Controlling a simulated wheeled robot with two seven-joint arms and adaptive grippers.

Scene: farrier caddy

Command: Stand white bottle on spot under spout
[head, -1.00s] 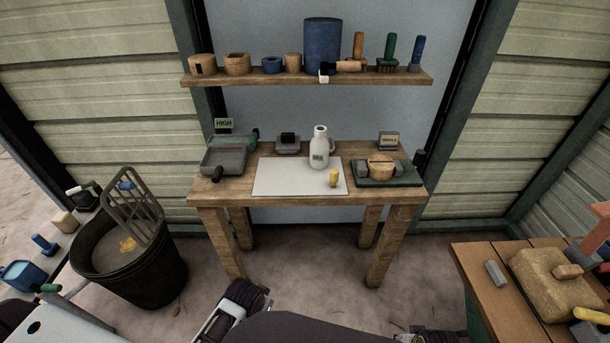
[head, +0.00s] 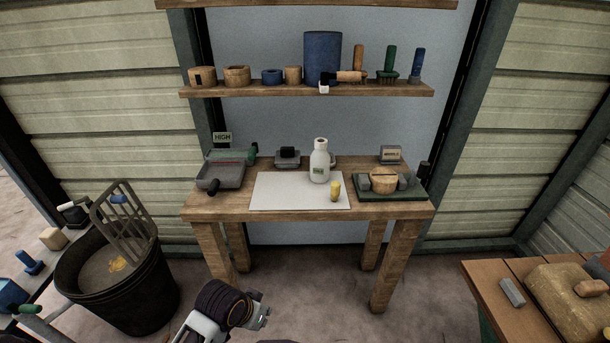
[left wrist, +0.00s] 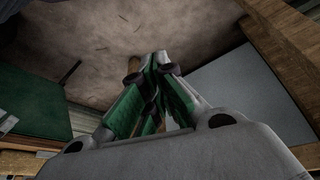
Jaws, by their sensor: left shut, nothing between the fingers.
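The white bottle (head: 320,162) stands upright on the white mat (head: 275,190) on the wooden table, towards the mat's back right. It has a small dark label and a handle on its right side. My left gripper (head: 262,313) is low in front of the table, well apart from the bottle. In the left wrist view its green-padded fingers (left wrist: 152,68) are together and empty. My right gripper is not in view. I cannot make out a spout or a marked spot under one.
A small yellow object (head: 335,188) stands near the bottle. A grey tray-like device (head: 222,173) is left on the table, a green board (head: 405,192) right. A black bucket (head: 120,290) stands left; a second table (head: 500,270) is right. Floor before the table shows free.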

